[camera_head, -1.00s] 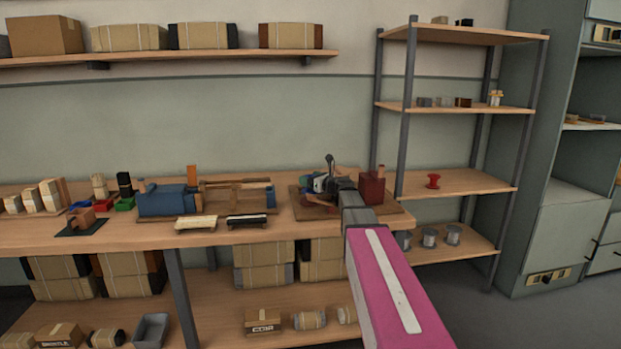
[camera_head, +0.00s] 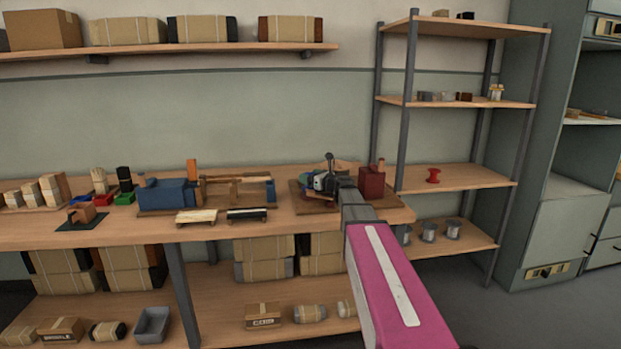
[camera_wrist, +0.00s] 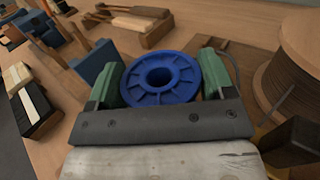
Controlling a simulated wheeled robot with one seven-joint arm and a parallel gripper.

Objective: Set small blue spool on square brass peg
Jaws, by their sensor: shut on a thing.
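The small blue spool (camera_wrist: 178,89) is between the two green fingers of my gripper (camera_wrist: 160,80) in the wrist view. Its round flange with a central hole faces the camera, and both fingers close on its sides. In the head view my gripper (camera_head: 330,182) is over the bench's right part, by the dark red block; a bit of blue shows beside it, too small to tell apart. The square brass peg cannot be made out in either view; the spool and gripper may cover it.
A large brown spool (camera_wrist: 298,70) stands close at the right in the wrist view. A dark red block (camera_head: 371,184) stands right of my gripper. A red spool (camera_head: 433,176) sits on the rack.

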